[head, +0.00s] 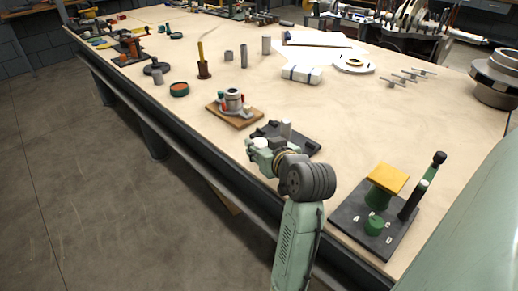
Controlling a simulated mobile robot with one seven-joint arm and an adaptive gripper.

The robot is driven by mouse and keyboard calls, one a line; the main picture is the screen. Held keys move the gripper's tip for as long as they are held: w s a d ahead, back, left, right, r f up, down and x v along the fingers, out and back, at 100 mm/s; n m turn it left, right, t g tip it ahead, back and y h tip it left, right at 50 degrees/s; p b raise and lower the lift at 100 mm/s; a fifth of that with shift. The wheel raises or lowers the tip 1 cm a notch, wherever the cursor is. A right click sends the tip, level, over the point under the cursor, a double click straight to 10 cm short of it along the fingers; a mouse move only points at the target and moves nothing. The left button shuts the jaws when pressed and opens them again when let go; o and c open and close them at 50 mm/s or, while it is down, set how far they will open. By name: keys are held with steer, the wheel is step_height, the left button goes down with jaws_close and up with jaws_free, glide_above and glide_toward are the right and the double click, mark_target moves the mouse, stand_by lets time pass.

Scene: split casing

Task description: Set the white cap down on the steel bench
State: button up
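My gripper (258,151) is over the near edge of a long bench (330,108) with a pale beige top and dark edge. A small white piece (261,142) shows at the gripper's end. It may be the white cap, but it is too small to tell, and so is whether the fingers are closed on it. Beside the gripper a dark plate (303,144) lies on the bench, partly hidden by my arm.
A wooden board (245,122) with a grey casing (233,101) lies beyond the gripper. A dark lettered base (352,221) with a yellow-topped green stand (386,180) is at right. A white package (301,74) lies farther back. Bare bench top lies between them.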

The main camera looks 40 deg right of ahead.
steer(key=shift+w+d+f, duration=0.1)
steer(key=shift+w+d, duration=0.15)
steer(key=shift+w, duration=0.45)
steer(key=shift+f+p, duration=0.45)
steer(key=shift+f, duration=1.25)
steer(key=shift+f, duration=0.2)
steer(key=o, duration=0.8)
steer(key=shift+c, duration=0.2)
steer(key=shift+r, duration=0.1)
steer(key=shift+r, duration=0.3)
steer(key=b+v, duration=0.2)
steer(key=v, duration=1)
steer(key=shift+f, duration=0.25)
